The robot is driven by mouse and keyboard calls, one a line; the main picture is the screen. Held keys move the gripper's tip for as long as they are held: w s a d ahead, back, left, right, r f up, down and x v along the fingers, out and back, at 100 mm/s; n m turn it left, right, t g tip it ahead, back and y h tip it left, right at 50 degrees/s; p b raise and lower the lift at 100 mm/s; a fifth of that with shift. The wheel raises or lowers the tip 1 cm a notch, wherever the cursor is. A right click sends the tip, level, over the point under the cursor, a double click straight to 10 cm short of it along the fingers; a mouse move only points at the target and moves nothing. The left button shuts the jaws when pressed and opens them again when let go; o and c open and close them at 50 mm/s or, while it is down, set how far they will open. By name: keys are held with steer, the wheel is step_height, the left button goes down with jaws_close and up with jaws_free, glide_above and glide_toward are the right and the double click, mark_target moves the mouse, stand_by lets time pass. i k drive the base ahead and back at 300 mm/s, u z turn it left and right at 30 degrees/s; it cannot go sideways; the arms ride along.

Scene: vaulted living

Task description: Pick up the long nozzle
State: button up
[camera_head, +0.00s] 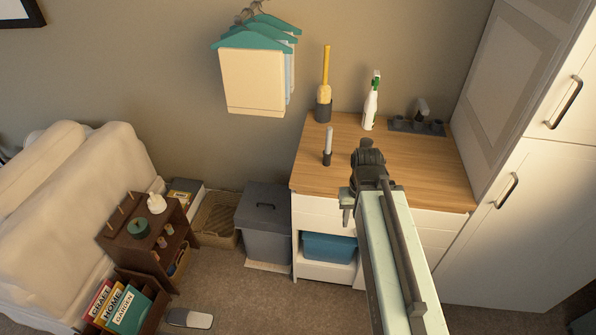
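A slim upright piece with a pale grey top and dark base (327,147) stands on the wooden counter (437,172), near its left edge. It looks most like the long nozzle, but I cannot be sure. My arm reaches up from the bottom of the view. My gripper (346,207) seems to be at the counter's front edge, to the right of and nearer than the slim piece, and apart from it. The fingers are small and partly hidden by my arm, so their opening is unclear. I see nothing held.
A yellow-handled brush in a dark holder (324,108), a white spray bottle (370,108) and a dark tray with small fittings (417,127) stand along the counter's back. A tall white cabinet (535,215) bounds the right. A grey bin (263,222) stands left of the counter.

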mark_target(327, 154)
steer(key=u, duration=0.35)
steer(key=k, duration=0.85)
steer(key=u, duration=0.6)
steer(key=i, duration=0.75)
steer(key=z, duration=0.4)
steer(key=i, duration=1.2)
steer(key=u, duration=0.9)
